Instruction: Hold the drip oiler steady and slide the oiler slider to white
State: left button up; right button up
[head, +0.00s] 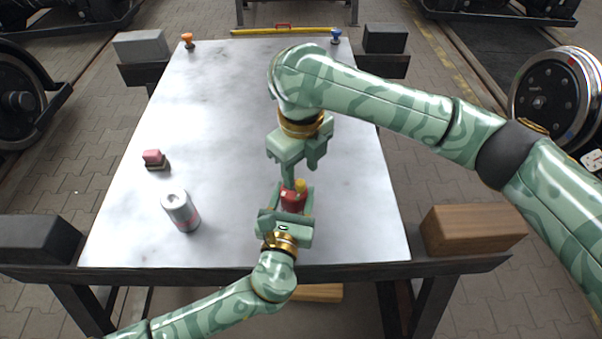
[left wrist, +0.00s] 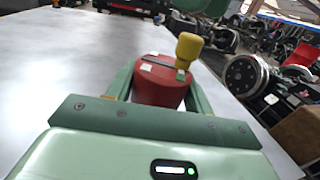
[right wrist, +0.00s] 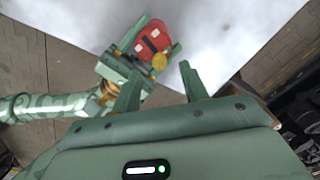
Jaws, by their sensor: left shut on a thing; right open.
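The drip oiler (head: 291,203) is a red round body with pale marks on top, standing near the table's front edge. Its yellow slider knob (head: 300,186) rises at one side of the top, and it also shows in the left wrist view (left wrist: 189,48). My left gripper (head: 295,196) is shut on the oiler's red body (left wrist: 158,90), with a finger on each side. My right gripper (right wrist: 160,85) is open and empty, just beyond and above the oiler. The knob (right wrist: 159,62) shows between its fingers in the right wrist view, apart from them. Which mark is white is too small to tell.
A silver can (head: 181,211) and a pink-topped block (head: 154,159) stand on the left of the pale table (head: 220,110). An orange knob-like piece (head: 187,40), a blue one (head: 335,36) and a yellow bar (head: 285,31) are at the far edge. The table's middle is clear.

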aim_at(301, 182)
jog(key=shift+f, duration=1.65)
grip_shut()
